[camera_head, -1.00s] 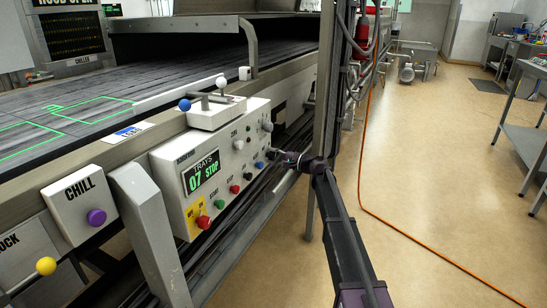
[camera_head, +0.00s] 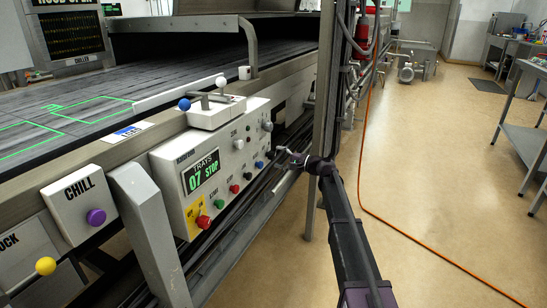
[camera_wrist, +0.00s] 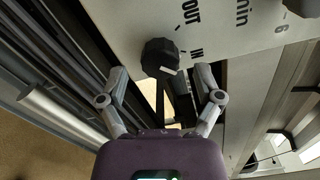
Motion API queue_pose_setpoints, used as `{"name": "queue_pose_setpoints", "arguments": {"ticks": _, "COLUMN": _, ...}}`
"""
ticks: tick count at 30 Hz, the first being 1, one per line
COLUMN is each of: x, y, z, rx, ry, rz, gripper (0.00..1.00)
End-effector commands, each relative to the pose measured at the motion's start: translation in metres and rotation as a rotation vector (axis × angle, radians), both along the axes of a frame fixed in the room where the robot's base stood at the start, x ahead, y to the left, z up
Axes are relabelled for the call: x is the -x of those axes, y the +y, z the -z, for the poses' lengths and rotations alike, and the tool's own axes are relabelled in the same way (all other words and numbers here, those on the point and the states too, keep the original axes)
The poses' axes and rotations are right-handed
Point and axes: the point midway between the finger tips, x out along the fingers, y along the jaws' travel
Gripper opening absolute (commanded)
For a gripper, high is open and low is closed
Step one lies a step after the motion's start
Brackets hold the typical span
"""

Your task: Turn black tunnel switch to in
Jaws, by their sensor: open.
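The black tunnel switch (camera_wrist: 160,57) is a dark faceted knob on the white panel, beside the printed words OUT and IN. A pale pointer mark on the knob faces its lower right, nearer the IN label (camera_wrist: 196,53) than the OUT label (camera_wrist: 190,16). In the head view the switch (camera_head: 270,154) is small at the panel's right end. My gripper (camera_wrist: 162,76) is open, with one finger on each side below the knob and a gap between them and it. In the head view my gripper (camera_head: 283,152) is just right of the switch, apart from it.
The control panel (camera_head: 218,192) shows TRAYS 07 STOP and carries red, green and blue buttons and grey knobs. A metal post (camera_head: 326,90) with cables stands close behind my gripper.

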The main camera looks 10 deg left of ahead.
Motion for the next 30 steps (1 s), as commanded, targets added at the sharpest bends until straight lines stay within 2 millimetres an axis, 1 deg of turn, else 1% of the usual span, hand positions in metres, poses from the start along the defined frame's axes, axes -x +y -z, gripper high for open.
{"name": "queue_pose_setpoints", "arguments": {"ticks": 1, "x": 0.004, "y": -0.008, "z": 0.000, "rx": 0.000, "ry": 0.000, "rz": 0.001, "gripper": 0.84}}
{"name": "queue_pose_setpoints", "arguments": {"ticks": 9, "x": 0.019, "y": -0.049, "z": 0.000, "rx": 0.001, "ry": 0.000, "rz": 0.002, "gripper": 0.84}}
{"name": "queue_pose_setpoints", "arguments": {"ticks": 15, "x": 0.028, "y": -0.073, "z": 0.000, "rx": 0.000, "ry": 0.000, "rz": 0.001, "gripper": 0.84}}
{"name": "queue_pose_setpoints", "arguments": {"ticks": 21, "x": 0.032, "y": -0.084, "z": 0.000, "rx": 0.000, "ry": 0.000, "rz": -0.001, "gripper": 0.84}}
{"name": "queue_pose_setpoints", "arguments": {"ticks": 30, "x": 0.032, "y": -0.086, "z": 0.000, "rx": 0.000, "ry": 0.000, "rz": -0.001, "gripper": 0.84}}
